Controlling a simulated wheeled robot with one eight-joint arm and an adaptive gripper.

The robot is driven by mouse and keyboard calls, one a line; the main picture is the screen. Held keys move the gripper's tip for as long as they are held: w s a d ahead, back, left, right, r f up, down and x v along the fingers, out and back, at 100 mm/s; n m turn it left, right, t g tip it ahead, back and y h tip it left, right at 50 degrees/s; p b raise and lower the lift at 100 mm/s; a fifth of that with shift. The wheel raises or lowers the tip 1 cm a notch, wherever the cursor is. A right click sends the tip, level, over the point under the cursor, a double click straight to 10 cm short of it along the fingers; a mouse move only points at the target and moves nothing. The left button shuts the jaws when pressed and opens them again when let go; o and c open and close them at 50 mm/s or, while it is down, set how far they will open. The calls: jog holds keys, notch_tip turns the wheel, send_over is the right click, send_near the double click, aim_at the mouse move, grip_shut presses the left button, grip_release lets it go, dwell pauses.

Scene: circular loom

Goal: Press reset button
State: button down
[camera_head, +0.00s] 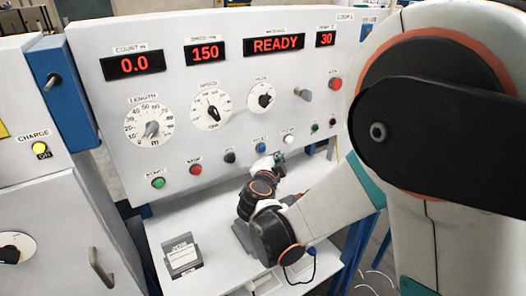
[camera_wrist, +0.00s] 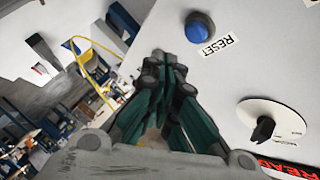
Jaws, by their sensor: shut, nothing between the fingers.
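The reset button is a blue round button on the white control panel, above its RESET label (camera_wrist: 218,45) in the wrist view (camera_wrist: 200,26). In the head view the blue button (camera_head: 261,147) sits in the lower row of buttons. My gripper (camera_wrist: 165,62) is shut and empty, with dark green fingers. In the wrist view its tips are to the lower left of the button, with a visible gap between them. In the head view my gripper (camera_head: 279,157) is just below and right of the blue button, close to the panel. Contact with the panel cannot be told.
A white button (camera_head: 288,139) and a black button (camera_head: 230,157) flank the blue one. Red (camera_head: 196,169) and green (camera_head: 158,182) buttons are farther left. The display (camera_head: 275,45) reads READY. A small sign box (camera_head: 183,258) stands on the white shelf below.

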jog(key=shift+s+d, duration=0.7)
jog(key=shift+s, duration=0.3)
jog(key=shift+d, duration=0.1)
dwell(0.5)
